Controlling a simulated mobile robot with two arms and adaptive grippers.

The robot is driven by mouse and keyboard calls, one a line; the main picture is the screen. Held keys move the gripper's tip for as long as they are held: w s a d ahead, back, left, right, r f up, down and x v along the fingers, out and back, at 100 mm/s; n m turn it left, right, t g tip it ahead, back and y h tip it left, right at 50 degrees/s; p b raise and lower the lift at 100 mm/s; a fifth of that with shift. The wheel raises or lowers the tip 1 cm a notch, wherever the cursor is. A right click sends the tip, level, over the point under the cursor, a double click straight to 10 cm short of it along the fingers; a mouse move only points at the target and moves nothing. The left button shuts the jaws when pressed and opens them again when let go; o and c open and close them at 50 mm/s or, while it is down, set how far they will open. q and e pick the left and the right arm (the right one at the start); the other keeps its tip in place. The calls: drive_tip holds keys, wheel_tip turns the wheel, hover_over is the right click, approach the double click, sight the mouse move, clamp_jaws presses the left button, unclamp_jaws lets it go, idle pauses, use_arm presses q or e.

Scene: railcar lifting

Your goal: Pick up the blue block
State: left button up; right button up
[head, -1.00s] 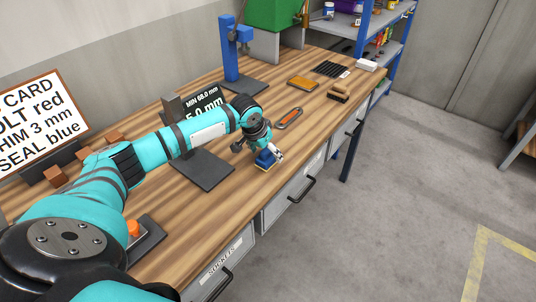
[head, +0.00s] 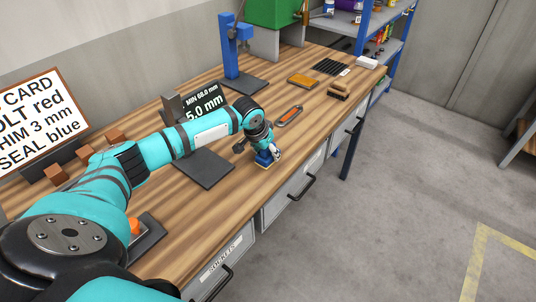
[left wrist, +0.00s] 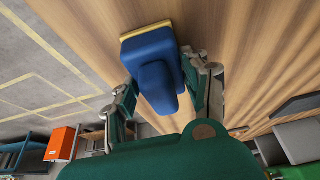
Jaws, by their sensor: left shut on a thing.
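The blue block (head: 263,158) is at the front edge of the wooden workbench (head: 190,235). It has a yellowish base layer. In the left wrist view the blue block (left wrist: 155,62) shows a narrower raised part between the fingers. My left gripper (head: 268,150) is shut on the blue block from above. In the left wrist view the fingers of my left gripper (left wrist: 163,85) lie on both sides of the raised part. Whether the block touches the bench cannot be told. My right gripper is not in view.
A dark flat plate (head: 204,167) lies left of the gripper. An orange-and-grey tool (head: 289,115), an orange pad (head: 303,81) and a brush (head: 338,91) lie further back. A blue stand (head: 231,55) rises behind. Drawers with handles (head: 301,188) front the bench.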

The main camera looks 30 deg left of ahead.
use_arm(q)
drive_tip(key=shift+r, duration=0.1)
drive_tip(key=shift+r+b, duration=0.3)
drive_tip(key=shift+r, duration=0.25)
wheel_tip(320, 180, up, 2)
drive_tip(key=shift+r+b, duration=0.15)
drive_tip(key=shift+b, duration=0.35)
drive_tip(key=shift+s+d+r+b, duration=0.25)
drive_tip(key=shift+s+d+b, duration=0.2)
drive_tip(key=shift+s+d, duration=1.4)
drive_tip(key=shift+s+d+r+b, duration=0.35)
drive_tip(key=shift+s+d, duration=0.5)
drive_tip(key=shift+s, duration=1.95)
drive_tip(key=shift+s+d+r+b, duration=0.15)
drive_tip(key=shift+s+d+b, duration=0.4)
drive_tip(key=shift+s+d, duration=1.3)
drive_tip(key=shift+s+a, duration=0.4)
drive_tip(key=shift+a, duration=0.15)
